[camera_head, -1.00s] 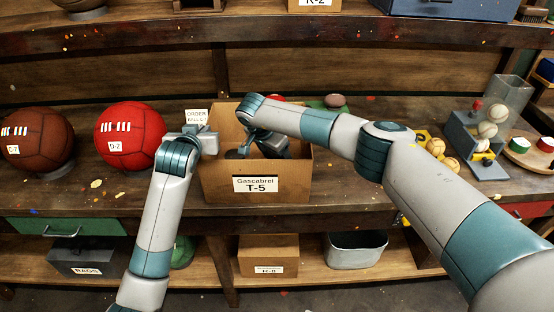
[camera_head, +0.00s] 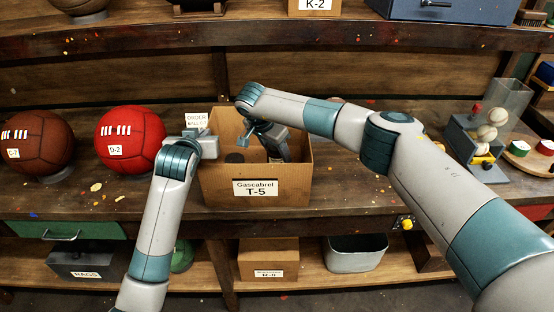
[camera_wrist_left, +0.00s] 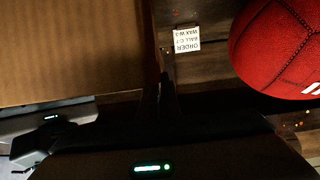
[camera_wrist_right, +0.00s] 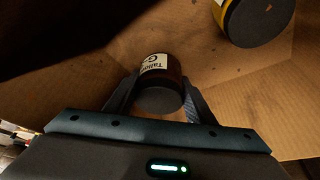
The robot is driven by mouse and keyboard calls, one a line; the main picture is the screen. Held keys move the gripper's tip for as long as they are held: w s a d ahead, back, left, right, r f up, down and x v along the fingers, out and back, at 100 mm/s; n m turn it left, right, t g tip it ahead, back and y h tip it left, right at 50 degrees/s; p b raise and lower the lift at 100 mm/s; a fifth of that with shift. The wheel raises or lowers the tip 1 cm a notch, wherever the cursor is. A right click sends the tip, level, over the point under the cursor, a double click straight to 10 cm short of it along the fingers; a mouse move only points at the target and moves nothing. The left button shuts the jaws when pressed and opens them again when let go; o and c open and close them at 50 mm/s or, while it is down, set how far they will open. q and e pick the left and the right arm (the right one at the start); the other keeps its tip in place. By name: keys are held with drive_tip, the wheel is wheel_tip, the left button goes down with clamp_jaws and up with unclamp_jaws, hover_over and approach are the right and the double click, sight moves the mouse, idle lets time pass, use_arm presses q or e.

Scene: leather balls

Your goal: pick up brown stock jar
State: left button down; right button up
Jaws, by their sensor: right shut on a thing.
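The brown stock jar (camera_wrist_right: 160,78), a dark brown jar with a dark lid and a cream label reading "Tallow", sits between the fingers of my right gripper (camera_wrist_right: 158,98) in the right wrist view. That gripper is shut on it, inside the cardboard box (camera_head: 256,196) marked "Gascabrel T-5". In the head view my right gripper (camera_head: 279,158) hides most of the jar. My left gripper (camera_head: 212,147) is at the box's left side, outside it; its fingers (camera_wrist_left: 160,98) look closed together and empty in the left wrist view.
A second jar (camera_wrist_right: 262,18), yellow with a dark lid, stands in the box. A red ball (camera_head: 130,138) and a brown ball (camera_head: 38,142) are left of the box. A small order card (camera_head: 196,121) stands behind my left gripper. A ball dispenser (camera_head: 478,145) is at right.

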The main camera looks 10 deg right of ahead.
wheel_tip(320, 180, up, 6)
drive_tip(key=shift+r, duration=0.15)
idle(0.5)
use_arm(q)
drive_tip(key=c, duration=1.9)
unclamp_jaws()
drive_tip(key=v, duration=1.2)
drive_tip(key=shift+f, duration=0.1)
